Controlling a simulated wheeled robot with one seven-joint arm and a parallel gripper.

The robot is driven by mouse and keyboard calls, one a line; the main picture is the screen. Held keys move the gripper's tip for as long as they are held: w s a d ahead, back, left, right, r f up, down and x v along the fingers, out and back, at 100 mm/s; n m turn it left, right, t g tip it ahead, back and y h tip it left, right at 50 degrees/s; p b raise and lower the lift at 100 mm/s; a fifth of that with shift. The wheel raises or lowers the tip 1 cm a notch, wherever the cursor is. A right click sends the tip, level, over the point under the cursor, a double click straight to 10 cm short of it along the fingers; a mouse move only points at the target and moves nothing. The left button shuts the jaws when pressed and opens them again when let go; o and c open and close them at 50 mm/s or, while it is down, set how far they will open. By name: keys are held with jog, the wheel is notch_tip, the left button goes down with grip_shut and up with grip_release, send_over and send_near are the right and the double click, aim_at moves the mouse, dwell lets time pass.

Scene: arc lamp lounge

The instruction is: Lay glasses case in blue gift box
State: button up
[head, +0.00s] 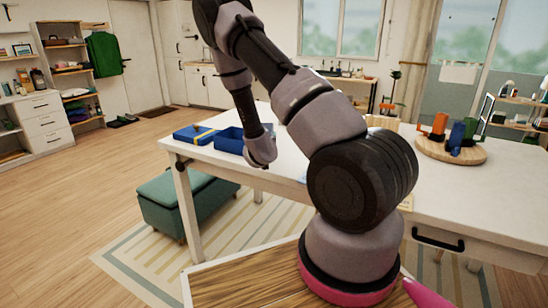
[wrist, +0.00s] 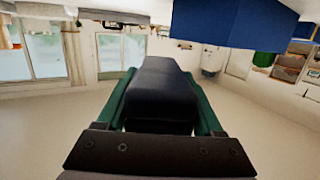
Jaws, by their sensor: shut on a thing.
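The blue gift box (head: 229,141) stands open on the white table in the head view. Its blue lid with a yellow ribbon (head: 196,133) lies just left of it. In the wrist view, which looks upside down, my gripper (wrist: 160,78) has its green fingers shut on the dark glasses case (wrist: 158,95). A large blue surface (wrist: 235,22), probably the box, shows at the top right of that view, apart from the case. In the head view my wrist hangs at the box's right side; the fingers and case are hidden there.
The white table (head: 463,200) also holds a round wooden board (head: 451,151) with coloured pieces at the right. A green ottoman (head: 185,203) stands below the table's left end. The floor at the left is clear.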

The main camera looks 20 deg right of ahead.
aim_at(279, 159)
jog(key=shift+s+d+r+m+g+h, duration=0.1)
jog(key=shift+d+m+g+h, duration=1.05)
jog(key=shift+d+m+h, duration=0.2)
jog(key=shift+s+d+m+g+h, duration=0.1)
jog(key=shift+d+m+g+h, duration=1.1)
jog(key=shift+d+h, duration=0.2)
notch_tip(279, 159, down, 10)
jog(key=shift+r, duration=0.2)
jog(key=shift+f, duration=0.15)
jog(key=o, duration=1.4)
